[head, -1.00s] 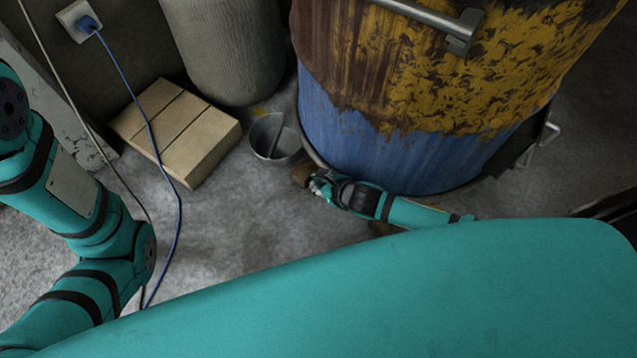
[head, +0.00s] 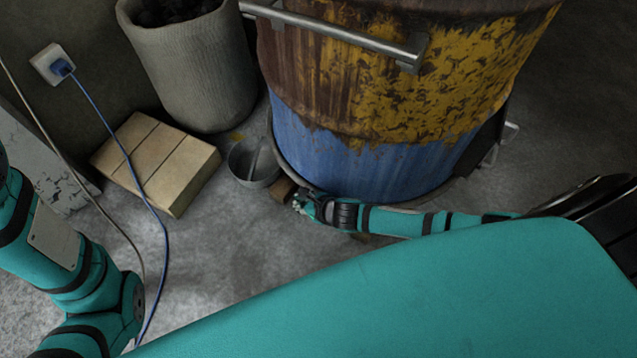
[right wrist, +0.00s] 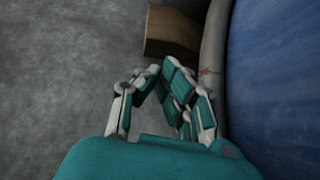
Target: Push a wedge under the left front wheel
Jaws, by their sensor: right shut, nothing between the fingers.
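A brown wooden wedge (head: 283,190) lies on the floor against the bottom rim of the barrel oven (head: 350,160), at its left front. It also shows in the right wrist view (right wrist: 172,30), touching or nearly touching the pale rim (right wrist: 212,60). My right gripper (head: 299,203) is low beside the barrel, at the near end of the wedge. In the right wrist view its fingers (right wrist: 155,73) are shut and empty, just short of the wedge; contact is unclear. No wheel can be made out. My left arm shows at the left edge, but its gripper is out of view.
A metal bucket (head: 254,163) stands just left of the wedge. A wooden block (head: 155,165) and a grey woven bin (head: 195,70) stand behind and left. A blue cable (head: 128,160) hangs from a wall socket.

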